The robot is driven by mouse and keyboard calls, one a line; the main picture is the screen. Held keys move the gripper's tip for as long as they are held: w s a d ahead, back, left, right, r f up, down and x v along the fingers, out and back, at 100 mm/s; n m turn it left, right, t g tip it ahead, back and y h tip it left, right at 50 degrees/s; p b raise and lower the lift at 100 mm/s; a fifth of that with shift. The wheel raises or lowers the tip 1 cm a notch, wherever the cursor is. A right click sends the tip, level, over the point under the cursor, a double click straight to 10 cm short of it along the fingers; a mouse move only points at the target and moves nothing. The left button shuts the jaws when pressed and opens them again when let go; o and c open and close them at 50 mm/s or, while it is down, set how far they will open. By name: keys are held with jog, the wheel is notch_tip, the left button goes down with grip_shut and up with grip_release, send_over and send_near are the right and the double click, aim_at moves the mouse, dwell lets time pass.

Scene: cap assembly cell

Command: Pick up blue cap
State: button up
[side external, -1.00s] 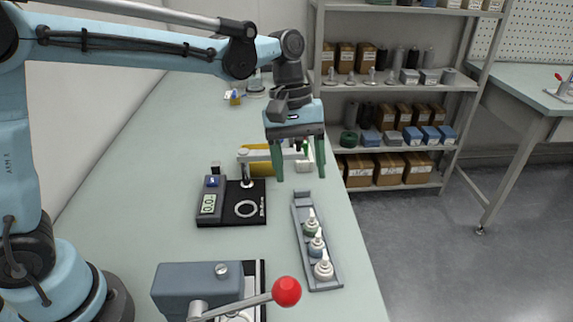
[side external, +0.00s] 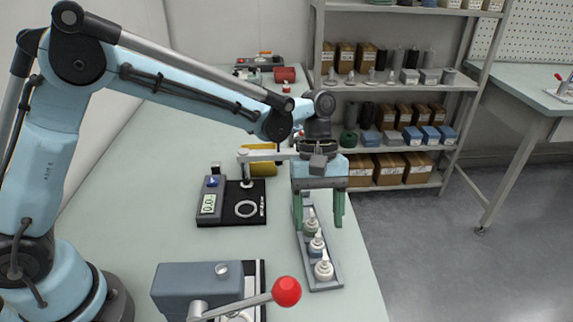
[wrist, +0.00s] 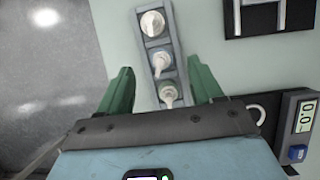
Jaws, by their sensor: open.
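The blue cap (side external: 316,251) looks like the middle one of three white-topped pieces in a narrow grey tray (side external: 333,276). It also appears in the middle of the row in the wrist view (wrist: 160,62), where its colour is hard to tell. My gripper (side external: 318,222) is open and empty, with green fingers pointing down over the far part of the tray. In the wrist view the open fingers (wrist: 161,84) lie either side of the row's near end, closest to the greenish cap (wrist: 168,94). The fingers appear above the caps, not touching them.
A paler cap (side external: 323,271) stands at the tray's near end. A gauge with a digital display (side external: 209,204) is left of the tray. A press with a red-knobbed lever (side external: 287,291) stands in front. The bench's right edge is close to the tray.

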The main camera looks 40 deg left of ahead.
aim_at(318, 233)
jog(key=x, duration=0.5)
jog(key=shift+a, duration=0.1)
jog(key=c, duration=0.9)
jog(key=shift+o, duration=0.2)
